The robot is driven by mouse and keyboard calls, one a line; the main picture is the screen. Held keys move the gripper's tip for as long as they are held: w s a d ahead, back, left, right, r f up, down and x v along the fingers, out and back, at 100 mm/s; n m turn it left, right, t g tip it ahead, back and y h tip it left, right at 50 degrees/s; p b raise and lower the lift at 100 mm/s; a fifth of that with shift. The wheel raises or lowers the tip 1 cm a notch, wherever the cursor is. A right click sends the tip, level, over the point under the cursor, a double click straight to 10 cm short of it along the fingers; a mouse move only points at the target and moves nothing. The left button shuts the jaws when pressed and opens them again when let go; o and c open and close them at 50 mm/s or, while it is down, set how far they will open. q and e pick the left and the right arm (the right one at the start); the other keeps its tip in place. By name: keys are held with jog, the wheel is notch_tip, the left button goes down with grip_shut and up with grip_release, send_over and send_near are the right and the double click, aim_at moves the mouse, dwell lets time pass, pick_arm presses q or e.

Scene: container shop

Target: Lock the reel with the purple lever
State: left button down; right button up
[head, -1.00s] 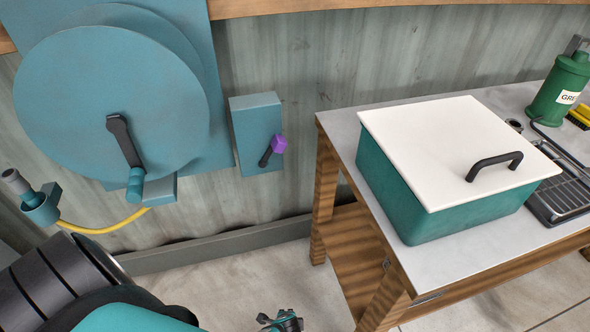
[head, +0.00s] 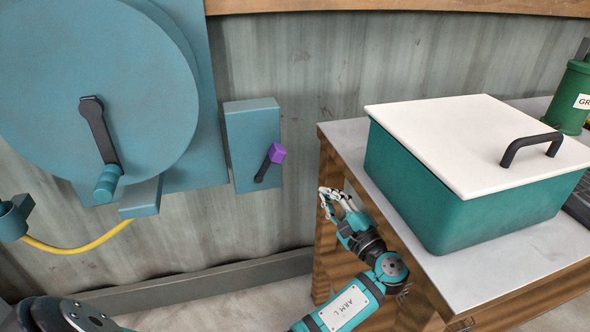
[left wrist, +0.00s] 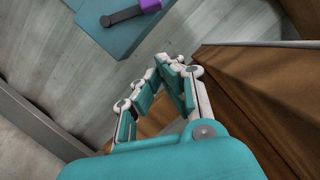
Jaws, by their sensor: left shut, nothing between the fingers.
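The purple lever (head: 277,153) is a short black arm with a purple knob on the front of a blue-teal box (head: 252,124) on the wall. In the head view its arm slants up to the right. The large round teal reel (head: 95,80) with a black crank (head: 98,130) is at the left of the box. My left gripper (head: 333,192) is shut and empty, below and right of the lever, apart from it, near the table corner. The left wrist view shows its fingers (left wrist: 160,72) and the purple knob (left wrist: 150,5) at the top edge. My right gripper is not in view.
A wooden table (head: 343,132) with a light top stands close to my left gripper's right side. On it are a teal bin with a white lid (head: 450,135) and a green canister (head: 572,98). A yellow hose (head: 80,247) hangs below the reel. Wall between box and table is clear.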

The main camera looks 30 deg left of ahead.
aim_at(269, 166)
pick_arm(q)
jog(key=shift+a, duration=0.1)
jog(key=w+a+r, duration=0.2)
jog(key=a+r, duration=0.1)
jog(key=a, duration=0.8)
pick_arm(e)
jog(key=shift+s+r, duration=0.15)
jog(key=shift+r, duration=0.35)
pick_arm(q)
jog(key=shift+d, duration=0.1)
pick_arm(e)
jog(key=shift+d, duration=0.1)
